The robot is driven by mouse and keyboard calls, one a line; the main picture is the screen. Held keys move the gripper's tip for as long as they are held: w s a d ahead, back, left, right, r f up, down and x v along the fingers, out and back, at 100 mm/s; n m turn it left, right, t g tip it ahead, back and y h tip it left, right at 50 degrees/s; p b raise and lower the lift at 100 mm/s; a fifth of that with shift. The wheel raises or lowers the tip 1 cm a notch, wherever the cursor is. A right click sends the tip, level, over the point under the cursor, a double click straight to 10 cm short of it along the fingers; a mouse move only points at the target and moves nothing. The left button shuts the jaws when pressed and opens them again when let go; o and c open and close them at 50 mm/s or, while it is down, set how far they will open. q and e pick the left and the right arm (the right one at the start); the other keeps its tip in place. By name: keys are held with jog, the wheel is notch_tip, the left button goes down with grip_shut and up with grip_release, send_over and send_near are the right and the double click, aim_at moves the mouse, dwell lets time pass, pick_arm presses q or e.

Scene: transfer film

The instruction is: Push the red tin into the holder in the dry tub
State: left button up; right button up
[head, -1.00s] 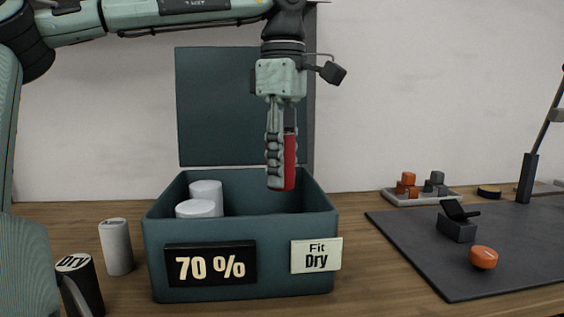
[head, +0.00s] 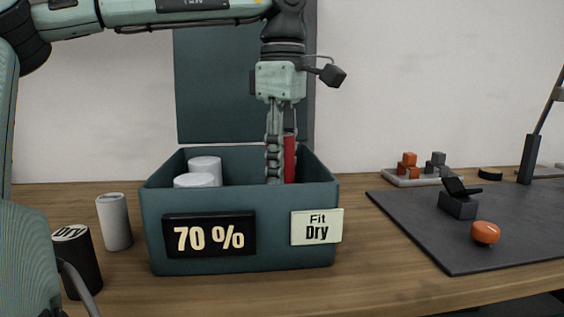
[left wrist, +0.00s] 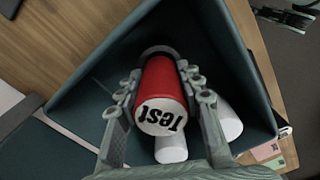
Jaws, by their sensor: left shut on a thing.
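The red tin (head: 290,160) is upright in my left gripper (head: 280,178), inside the right part of the dark teal dry tub (head: 270,258). The tub's front wall hides the tin's lower end in the head view. In the left wrist view the tin (left wrist: 163,78) shows a white end marked "Test", with my gripper's fingers shut on both sides. A dark grey ring, seemingly the holder (left wrist: 158,49), shows just beyond the tin's far end. I cannot tell how far the tin sits in it.
Two white cans (head: 195,180) stand in the tub's left part. The tub's lid (head: 220,90) stands open behind. A grey can (head: 115,222) and a black "Dry" can (head: 75,262) stand left of the tub. A dark mat (head: 430,235) lies right.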

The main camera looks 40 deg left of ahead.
pick_arm(q)
jog(key=shift+f, duration=0.2)
dwell(1.0)
jog(key=shift+f+b, duration=0.3)
jog(key=shift+f, duration=0.55)
